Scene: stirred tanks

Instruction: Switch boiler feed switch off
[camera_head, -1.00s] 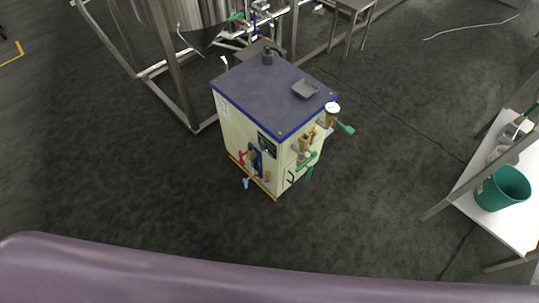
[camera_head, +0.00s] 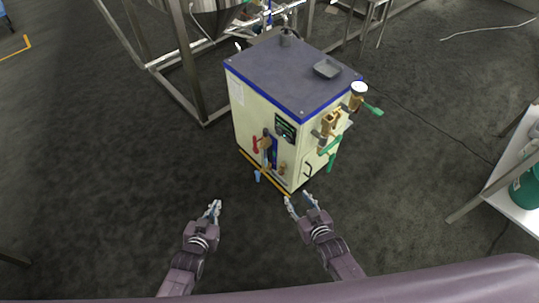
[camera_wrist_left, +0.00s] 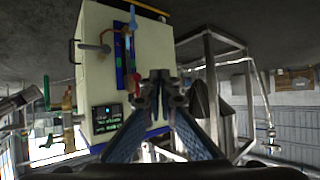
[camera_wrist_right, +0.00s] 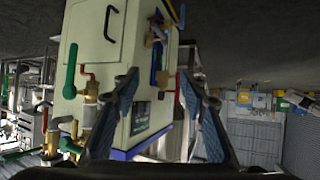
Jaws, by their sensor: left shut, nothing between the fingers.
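The cream boiler with a blue-edged dark top (camera_head: 262,120) stands on the floor ahead of me. On its front is a dark control panel (camera_head: 285,127) with small lit text. In the left wrist view the panel (camera_wrist_left: 108,118) appears upside down with a small green light. I cannot make out the feed switch itself. My left gripper (camera_head: 215,207) is shut and empty, in front of and left of the boiler. My right gripper (camera_head: 299,198) is open and empty, near the boiler's lower front in the picture. Neither visibly touches it.
A red-handled valve (camera_head: 255,145) sits on the boiler's front; brass fittings and green handles (camera_head: 331,150) stick out on its right side. A steel tank frame (camera_head: 190,80) stands behind left. A white table (camera_head: 510,190) is at right. Floor on the left is clear.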

